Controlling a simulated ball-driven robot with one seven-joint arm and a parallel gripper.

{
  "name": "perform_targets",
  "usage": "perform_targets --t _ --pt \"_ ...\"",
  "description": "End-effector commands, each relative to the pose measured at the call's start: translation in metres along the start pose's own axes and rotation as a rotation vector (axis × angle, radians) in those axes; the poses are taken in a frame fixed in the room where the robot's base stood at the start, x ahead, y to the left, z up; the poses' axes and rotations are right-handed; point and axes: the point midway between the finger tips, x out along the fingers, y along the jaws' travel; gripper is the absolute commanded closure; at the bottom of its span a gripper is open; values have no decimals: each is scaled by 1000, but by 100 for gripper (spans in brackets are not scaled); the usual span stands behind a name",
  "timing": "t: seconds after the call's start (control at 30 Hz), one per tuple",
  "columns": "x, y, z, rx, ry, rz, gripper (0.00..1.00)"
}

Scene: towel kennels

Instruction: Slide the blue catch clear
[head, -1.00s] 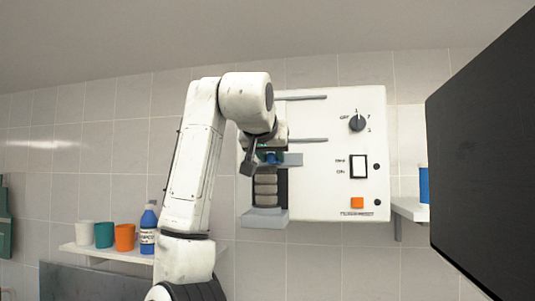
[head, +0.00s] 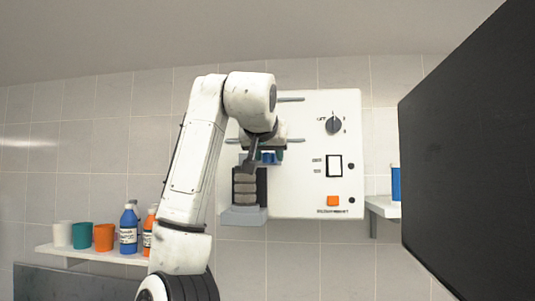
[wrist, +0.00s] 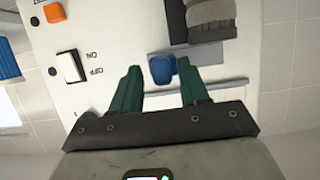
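The blue catch (wrist: 162,69) sits between the two green fingertips of my gripper (wrist: 160,80) in the wrist view. It is close to the right finger, with a wider gap on the left. The fingers are apart, and I cannot tell whether one touches the catch. In the head view the catch (head: 268,157) is small and partly hidden by my gripper (head: 264,158), above and right of a dark slot with stacked grey rolls (head: 245,188). The slot is on a white wall panel (head: 300,180).
The panel carries a dial (head: 333,125), a black-framed switch (head: 334,166) and an orange button (head: 333,201). A shelf (head: 85,254) at lower left holds cups and bottles. A large dark slab (head: 470,160) stands at right, before a small shelf (head: 382,207).

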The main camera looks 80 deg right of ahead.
Motion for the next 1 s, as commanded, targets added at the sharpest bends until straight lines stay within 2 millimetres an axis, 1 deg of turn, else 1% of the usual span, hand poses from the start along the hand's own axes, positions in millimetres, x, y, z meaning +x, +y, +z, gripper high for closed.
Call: perform_targets --t 0.17,0.27,0.37,0.6,0.7,0.83,1.0 --pt "-1 -1 1 -1 -1 -1 55" --pt "-9 -1 1 0 1 -2 55" --pt "-24 -1 2 1 2 -3 55" --pt "-70 -1 2 1 3 -3 55" --pt "-86 -1 2 0 2 -3 55" --pt "-100 -1 1 -1 0 -1 55" --pt "-108 0 0 -1 0 -1 55"
